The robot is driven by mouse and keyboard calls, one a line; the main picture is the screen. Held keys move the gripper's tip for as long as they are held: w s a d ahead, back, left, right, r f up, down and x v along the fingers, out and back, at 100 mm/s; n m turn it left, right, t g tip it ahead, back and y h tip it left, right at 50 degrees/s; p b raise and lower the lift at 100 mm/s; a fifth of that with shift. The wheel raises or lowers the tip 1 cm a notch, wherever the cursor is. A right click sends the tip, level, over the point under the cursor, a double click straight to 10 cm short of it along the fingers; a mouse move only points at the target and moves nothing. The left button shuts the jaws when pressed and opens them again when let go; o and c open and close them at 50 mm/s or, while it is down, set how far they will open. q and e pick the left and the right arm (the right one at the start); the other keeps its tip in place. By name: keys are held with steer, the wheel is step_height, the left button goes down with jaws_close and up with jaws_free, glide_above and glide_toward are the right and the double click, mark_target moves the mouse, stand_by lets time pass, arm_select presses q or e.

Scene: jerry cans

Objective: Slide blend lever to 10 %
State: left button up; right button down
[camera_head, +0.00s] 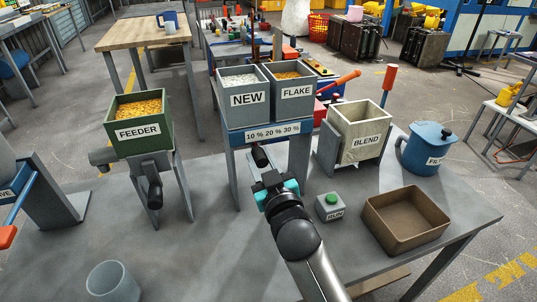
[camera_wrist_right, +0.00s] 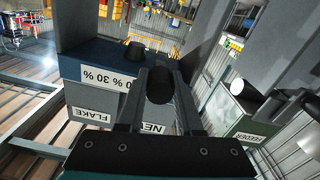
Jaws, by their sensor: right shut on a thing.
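The blend lever's black knob (camera_head: 260,156) sticks out below the white scale strip (camera_head: 272,132) marked 10 %, 20 %, 30 %. In the head view it is under the left part of the strip, near the 10 % mark; its exact setting cannot be read. My right gripper (camera_head: 267,178) reaches up to it from below. In the right wrist view, a black knob (camera_wrist_right: 160,86) sits between the two fingers, and my right gripper (camera_wrist_right: 158,100) is shut on it. The strip (camera_wrist_right: 110,80) appears upside down there and is partly hidden. My left gripper is not in view.
NEW (camera_head: 243,95) and FLAKE (camera_head: 291,90) bins stand above the strip. The FEEDER bin (camera_head: 139,131) is left, the BLEND bin (camera_head: 364,145) right. A RUN button box (camera_head: 330,207), brown tray (camera_head: 390,242), blue jug (camera_head: 425,150) and grey cup (camera_head: 112,283) stand on the table.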

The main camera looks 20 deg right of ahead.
steer(key=shift+a, duration=0.3)
steer(key=c, duration=0.6)
jaws_free()
